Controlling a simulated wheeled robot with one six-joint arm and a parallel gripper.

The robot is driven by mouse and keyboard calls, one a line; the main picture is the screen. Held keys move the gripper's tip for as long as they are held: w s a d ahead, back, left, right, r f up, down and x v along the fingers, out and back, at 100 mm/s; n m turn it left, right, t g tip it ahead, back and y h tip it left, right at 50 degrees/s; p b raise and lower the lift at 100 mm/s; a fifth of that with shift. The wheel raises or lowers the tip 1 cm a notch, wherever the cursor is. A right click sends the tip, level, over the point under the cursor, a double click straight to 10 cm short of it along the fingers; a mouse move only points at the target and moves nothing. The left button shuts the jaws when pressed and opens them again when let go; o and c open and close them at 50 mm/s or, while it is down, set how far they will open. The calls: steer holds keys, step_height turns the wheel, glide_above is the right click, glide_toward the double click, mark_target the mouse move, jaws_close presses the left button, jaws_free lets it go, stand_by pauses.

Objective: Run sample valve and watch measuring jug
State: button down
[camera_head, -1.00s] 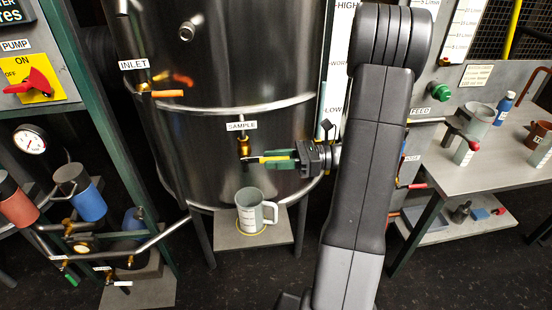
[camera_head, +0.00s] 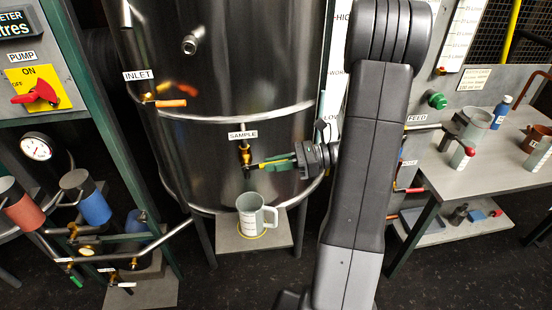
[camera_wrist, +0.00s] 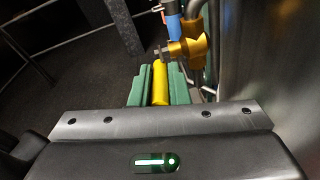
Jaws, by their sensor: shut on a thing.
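The sample valve (camera_head: 245,153) is a brass fitting on the steel tank, under the SAMPLE label (camera_head: 243,134). It also shows in the wrist view (camera_wrist: 190,47). Its yellow lever (camera_wrist: 160,80) lies between the green fingers of my gripper (camera_head: 280,163), which is shut on it from the right. In the head view the lever slopes slightly up to the right. The measuring jug (camera_head: 248,218), pale grey with a handle on its right, stands upright below the valve. Its level is too small to read, and I can make out no stream.
The jug stands on a small grey stand (camera_head: 272,231) before the tank (camera_head: 225,80). An INLET valve with an orange handle (camera_head: 171,103) is at upper left. A bench (camera_head: 480,180) with bottles and cups is at right.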

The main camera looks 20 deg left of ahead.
steer(key=p, duration=0.1)
steer(key=r+t+h+p, duration=0.1)
steer(key=p, duration=0.1)
steer(key=r+h+p, duration=0.1)
steer(key=shift+s+a+r, duration=0.2)
steer(key=shift+a+r, duration=0.05)
steer(key=shift+s+a+r+t+h+p, duration=0.1)
steer(key=shift+a+r+t+h+p, duration=0.1)
steer(key=shift+t+h+p, duration=0.65)
steer(key=shift+p, duration=0.5)
steer(key=c, duration=1.4)
jaws_free()
steer(key=b+v, duration=0.1)
steer(key=v, duration=1.2)
steer(key=shift+w+d+r+b, duration=0.2)
steer(key=shift+w+r+b, duration=0.05)
steer(key=shift+w+b, duration=0.1)
stand_by(2.6)
